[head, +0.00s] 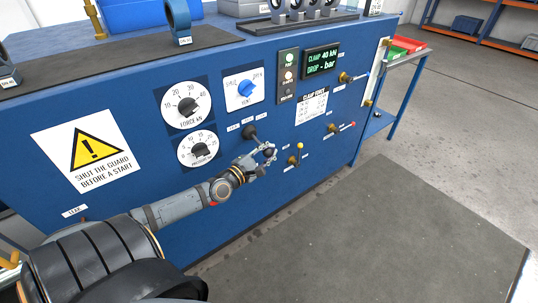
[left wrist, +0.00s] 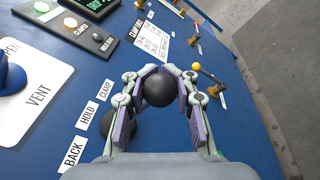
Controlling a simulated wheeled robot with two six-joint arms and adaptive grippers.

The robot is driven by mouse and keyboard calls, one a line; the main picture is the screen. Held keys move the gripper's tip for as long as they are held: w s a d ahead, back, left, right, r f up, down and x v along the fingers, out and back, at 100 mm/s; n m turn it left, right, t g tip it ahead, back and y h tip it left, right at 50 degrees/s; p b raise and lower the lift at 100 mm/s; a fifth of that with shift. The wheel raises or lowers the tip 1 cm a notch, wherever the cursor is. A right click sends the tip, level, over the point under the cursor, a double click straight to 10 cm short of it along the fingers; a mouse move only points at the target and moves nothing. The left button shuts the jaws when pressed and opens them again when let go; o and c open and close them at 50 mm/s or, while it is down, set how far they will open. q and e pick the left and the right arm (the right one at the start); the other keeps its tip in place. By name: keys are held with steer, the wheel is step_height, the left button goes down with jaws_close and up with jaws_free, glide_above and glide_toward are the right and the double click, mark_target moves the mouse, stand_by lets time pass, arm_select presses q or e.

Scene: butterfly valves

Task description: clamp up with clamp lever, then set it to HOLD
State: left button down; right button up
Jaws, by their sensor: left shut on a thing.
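The clamp lever has a black ball knob, which shows in the left wrist view (left wrist: 159,90) and at my fingers in the head view (head: 269,153). Its dark round base (head: 249,132) sits on the blue panel under the BACK, HOLD and CLAMP labels (left wrist: 88,115). The knob stands out from the base and seems to lean toward the CLAMP side. My left gripper (head: 270,155) is shut on the knob, with a finger on each side of it (left wrist: 160,95). The display (head: 321,61) reads CLAMP 40 kN and DROP - bar. My right gripper is out of view.
A small yellow-knobbed valve (head: 299,147) is close to the right of my left gripper. Red-handled valves (head: 340,126) are further right. A blue VENT knob (head: 246,88) and two dials are above left. The floor mat (head: 380,215) before the panel is clear.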

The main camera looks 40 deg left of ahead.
mark_target(266, 156)
arm_select(q)
steer(key=shift+d+f, duration=0.15)
steer(key=c, duration=1.4)
jaws_free()
steer(key=o, duration=0.4)
steer(key=shift+d, duration=0.2)
steer(key=shift+a, duration=0.1)
steer(key=shift+s, duration=0.15)
steer(key=s, duration=0.4)
steer(key=shift+s+a, duration=0.2)
steer(key=shift+s, duration=0.15)
steer(key=shift+s+a, duration=0.15)
steer(key=shift+s, duration=1.05)
